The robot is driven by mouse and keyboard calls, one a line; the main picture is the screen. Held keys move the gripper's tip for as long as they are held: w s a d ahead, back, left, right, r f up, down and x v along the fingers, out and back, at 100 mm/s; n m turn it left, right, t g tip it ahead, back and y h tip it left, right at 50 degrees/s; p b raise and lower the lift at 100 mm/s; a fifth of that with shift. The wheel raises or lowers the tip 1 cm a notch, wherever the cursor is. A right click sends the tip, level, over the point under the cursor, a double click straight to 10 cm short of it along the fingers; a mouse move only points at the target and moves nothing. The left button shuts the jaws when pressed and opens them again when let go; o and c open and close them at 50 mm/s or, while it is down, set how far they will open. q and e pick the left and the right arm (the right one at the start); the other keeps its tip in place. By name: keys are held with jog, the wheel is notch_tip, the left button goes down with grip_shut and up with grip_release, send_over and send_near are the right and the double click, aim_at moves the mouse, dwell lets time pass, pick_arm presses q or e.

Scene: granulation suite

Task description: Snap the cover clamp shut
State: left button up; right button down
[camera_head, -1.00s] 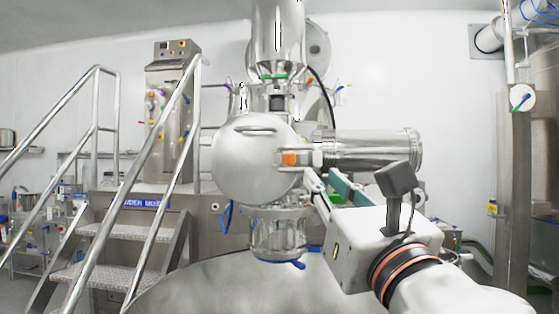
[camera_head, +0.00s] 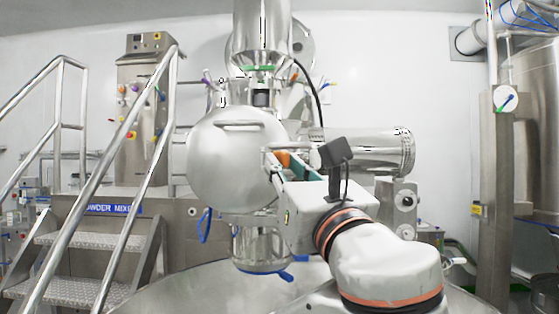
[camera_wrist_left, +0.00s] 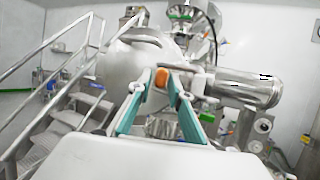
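The cover clamp shows as an orange handle (camera_head: 283,158) at the right edge of the round steel cover (camera_head: 232,165). In the left wrist view the orange handle (camera_wrist_left: 161,78) lies straight ahead, between the far ends of the two teal-padded fingers. My left gripper (camera_head: 285,167) is open, its fingers pointing at the clamp with one on each side of it. Whether the fingers touch the handle I cannot tell. The gripper partly hides the clamp in the head view. My right gripper is not in view.
A steel horizontal cylinder (camera_head: 372,152) stands out right of the cover, just behind my wrist. A vertical steel hopper (camera_head: 262,35) is above. Railed steps (camera_head: 85,245) stand at left. A round steel surface (camera_head: 190,292) lies below.

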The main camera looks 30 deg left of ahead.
pick_arm(q)
jog(key=shift+x, duration=1.4)
grip_shut()
